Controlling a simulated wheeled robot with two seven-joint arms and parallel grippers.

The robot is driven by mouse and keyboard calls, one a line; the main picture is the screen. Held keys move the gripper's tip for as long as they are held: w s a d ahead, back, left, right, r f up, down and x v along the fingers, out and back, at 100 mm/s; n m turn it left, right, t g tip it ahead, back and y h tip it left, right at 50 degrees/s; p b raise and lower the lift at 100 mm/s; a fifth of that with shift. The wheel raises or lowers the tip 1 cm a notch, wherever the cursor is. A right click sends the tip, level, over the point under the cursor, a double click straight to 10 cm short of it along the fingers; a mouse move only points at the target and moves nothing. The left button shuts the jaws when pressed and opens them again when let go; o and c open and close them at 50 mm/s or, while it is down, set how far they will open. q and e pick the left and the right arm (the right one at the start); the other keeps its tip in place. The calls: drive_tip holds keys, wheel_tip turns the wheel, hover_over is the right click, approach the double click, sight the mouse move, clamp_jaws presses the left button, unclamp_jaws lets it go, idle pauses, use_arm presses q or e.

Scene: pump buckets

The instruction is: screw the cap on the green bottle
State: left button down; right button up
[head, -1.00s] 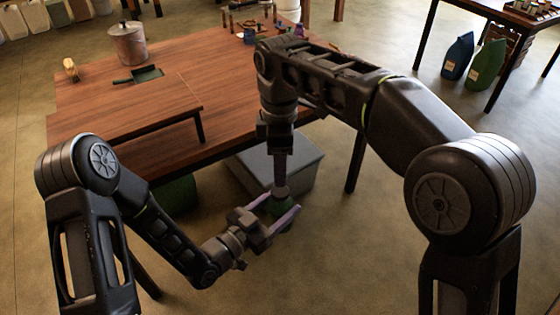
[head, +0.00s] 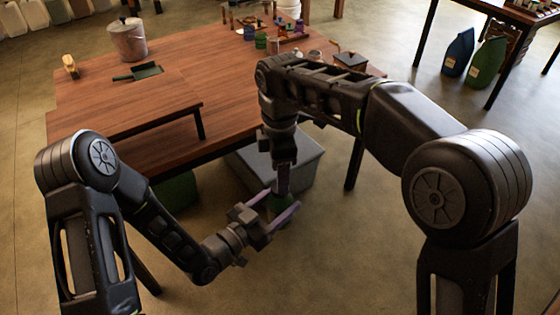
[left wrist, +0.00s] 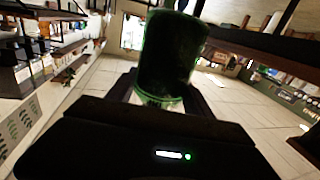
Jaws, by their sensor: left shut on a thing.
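The green bottle (head: 281,205) is held off the floor in front of the workbench, between the purple-grey fingers of my left gripper (head: 272,211). The left gripper is shut on it. In the left wrist view the bottle's dark green body (left wrist: 170,55) rises beyond the gripper, its top cut off by the frame. My right gripper (head: 283,186) points straight down right over the bottle's top. Its fingers line up with the bottle's mouth, and I cannot tell whether they are apart. The cap is not clearly visible; the right gripper hides that spot.
A wooden workbench (head: 110,119) stands behind, with a metal pot (head: 128,42), a dark dustpan (head: 140,73) and small items. A blue container (head: 458,53) and green container (head: 487,60) stand under another table. Floor at front is clear.

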sight(280, 205)
drive_tip(key=shift+f, duration=1.9)
drive_tip(key=shift+c, duration=0.3)
clamp_jaws()
